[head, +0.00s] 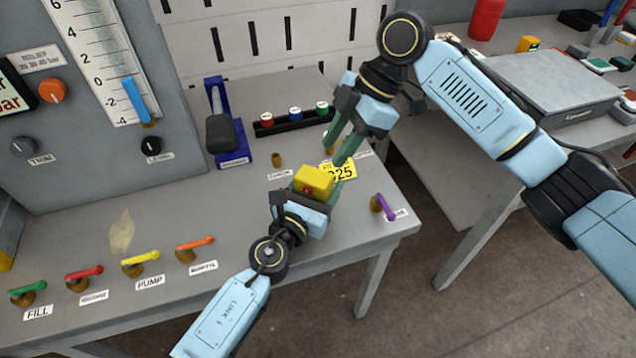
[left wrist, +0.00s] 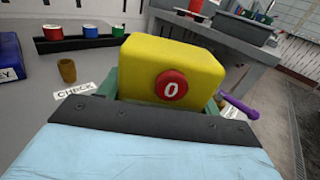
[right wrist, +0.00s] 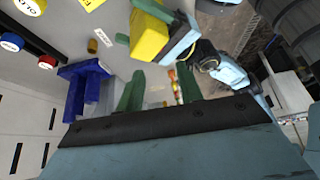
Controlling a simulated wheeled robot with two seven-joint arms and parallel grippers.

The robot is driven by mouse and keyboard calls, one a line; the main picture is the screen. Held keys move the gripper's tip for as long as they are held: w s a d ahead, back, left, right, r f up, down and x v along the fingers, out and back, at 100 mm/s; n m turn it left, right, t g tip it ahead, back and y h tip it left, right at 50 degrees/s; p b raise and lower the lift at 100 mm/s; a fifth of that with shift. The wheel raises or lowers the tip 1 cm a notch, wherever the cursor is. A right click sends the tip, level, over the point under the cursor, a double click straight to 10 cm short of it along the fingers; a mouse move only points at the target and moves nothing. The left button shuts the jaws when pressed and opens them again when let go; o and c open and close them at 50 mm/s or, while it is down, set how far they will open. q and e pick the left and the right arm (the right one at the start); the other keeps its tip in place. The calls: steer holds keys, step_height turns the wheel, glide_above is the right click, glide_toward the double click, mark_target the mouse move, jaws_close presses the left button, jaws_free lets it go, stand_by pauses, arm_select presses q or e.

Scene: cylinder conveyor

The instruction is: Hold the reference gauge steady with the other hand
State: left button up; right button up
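A yellow block (head: 312,179) with a red button marked 0 sits between the green fingers of my left gripper (head: 317,184). It fills the middle of the left wrist view (left wrist: 175,65), with a finger against each side. I take it to be the reference gauge. My right gripper (head: 337,153) is just behind and above the block, pointing down, with its fingers apart and nothing between them. The right wrist view shows the block (right wrist: 149,37) beyond its fingers, apart from them. A yellow card ending in 25 (head: 343,172) is partly hidden behind the grippers.
A black rack (head: 274,126) with red, blue and green-topped pieces and a blue stand (head: 235,158) are at the bench's back. Coloured levers (head: 140,262) line the front left. A purple lever (head: 383,206) is near the right edge.

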arm_select(q)
steer(key=c, duration=0.5)
steer(key=shift+c, duration=0.3)
arm_select(e)
steer(key=shift+c, duration=0.7)
jaws_close()
